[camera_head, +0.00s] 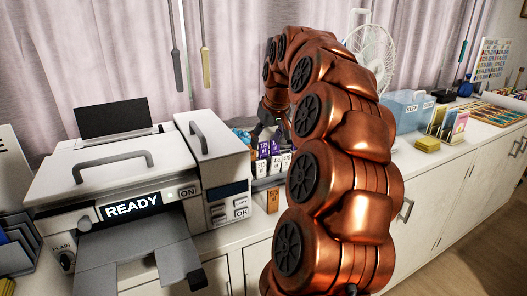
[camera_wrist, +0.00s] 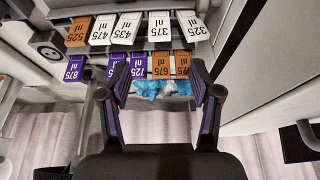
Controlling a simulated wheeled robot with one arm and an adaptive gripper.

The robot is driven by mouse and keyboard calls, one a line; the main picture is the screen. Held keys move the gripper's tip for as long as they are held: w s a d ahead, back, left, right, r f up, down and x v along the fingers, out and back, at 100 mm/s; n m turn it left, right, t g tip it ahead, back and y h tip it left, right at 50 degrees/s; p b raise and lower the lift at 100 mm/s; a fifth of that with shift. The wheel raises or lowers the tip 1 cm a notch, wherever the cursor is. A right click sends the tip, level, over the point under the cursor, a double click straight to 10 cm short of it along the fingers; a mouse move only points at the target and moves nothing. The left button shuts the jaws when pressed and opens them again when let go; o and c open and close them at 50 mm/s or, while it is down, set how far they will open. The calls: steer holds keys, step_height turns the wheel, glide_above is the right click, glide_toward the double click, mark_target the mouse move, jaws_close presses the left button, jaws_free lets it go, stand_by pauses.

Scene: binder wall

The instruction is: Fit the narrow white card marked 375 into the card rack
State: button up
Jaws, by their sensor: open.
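The card rack (camera_wrist: 75,20) has grey rails, with a second row of cards beyond. My gripper (camera_wrist: 160,88) is open and empty, its two dark fingers spread below the rows in the picture, apart from the 375 card. In the head view, my gripper (camera_head: 268,125) is small and partly hidden by my arm, beside the cards.
A printer (camera_head: 130,190) reading READY stands left of the rack. An orange card (camera_head: 272,200) hangs low at the rack front. Blue bins (camera_head: 405,108) and a fan (camera_head: 372,50) stand right.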

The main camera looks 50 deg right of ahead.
steer(key=shift+v, duration=1.45)
